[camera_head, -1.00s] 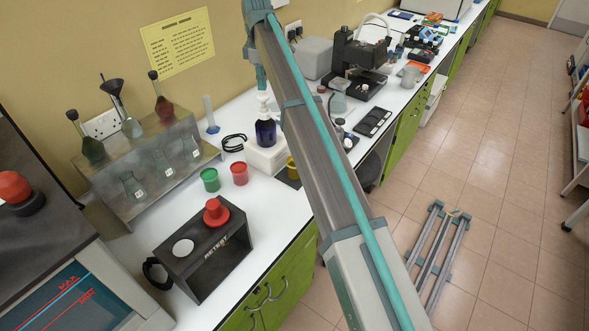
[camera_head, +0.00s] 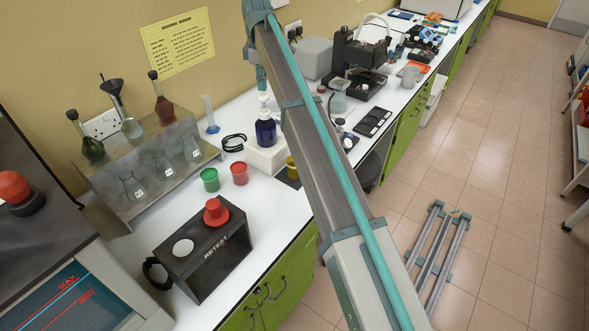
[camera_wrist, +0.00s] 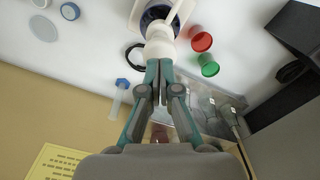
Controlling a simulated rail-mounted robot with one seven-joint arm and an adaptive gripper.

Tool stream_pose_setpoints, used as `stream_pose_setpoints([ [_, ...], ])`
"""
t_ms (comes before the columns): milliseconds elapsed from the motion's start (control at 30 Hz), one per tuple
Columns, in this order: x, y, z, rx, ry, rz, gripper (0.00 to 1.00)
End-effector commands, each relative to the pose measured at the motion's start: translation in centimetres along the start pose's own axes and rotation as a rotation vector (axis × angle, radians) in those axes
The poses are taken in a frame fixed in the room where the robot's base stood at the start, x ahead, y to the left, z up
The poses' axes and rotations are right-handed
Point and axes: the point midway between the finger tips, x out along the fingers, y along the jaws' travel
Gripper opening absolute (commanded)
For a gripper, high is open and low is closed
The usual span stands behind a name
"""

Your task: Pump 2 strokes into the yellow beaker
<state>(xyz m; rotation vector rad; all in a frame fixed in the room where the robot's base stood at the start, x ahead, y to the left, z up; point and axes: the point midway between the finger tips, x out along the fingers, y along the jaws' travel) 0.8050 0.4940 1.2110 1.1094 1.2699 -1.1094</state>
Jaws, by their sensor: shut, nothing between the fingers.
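The dark blue pump bottle (camera_head: 265,133) with a white pump top stands on a white block (camera_head: 266,156) on the bench. The yellow beaker (camera_head: 292,168) is beside the block, mostly hidden behind my arm in the head view. I cannot make it out in the wrist view. My gripper (camera_head: 262,88) is shut and empty, pointing down just above the pump top. In the wrist view its closed fingertips (camera_wrist: 159,64) overlap the white pump top (camera_wrist: 160,46), with the blue bottle (camera_wrist: 154,14) beyond. I cannot tell whether they touch it.
A green cup (camera_head: 210,179) and a red cup (camera_head: 239,173) stand left of the block. A black cable (camera_head: 233,143) lies behind them. A metal flask rack (camera_head: 150,165) and a black box with a red knob (camera_head: 205,255) are further left.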

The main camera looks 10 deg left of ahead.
Motion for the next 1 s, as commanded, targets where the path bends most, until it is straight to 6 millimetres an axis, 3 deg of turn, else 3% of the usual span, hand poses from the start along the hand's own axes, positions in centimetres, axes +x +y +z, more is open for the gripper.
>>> stream_pose_setpoints([
  [1000,3.4,0.0,0.0,0.000,-0.001,-0.001,0.00],
])
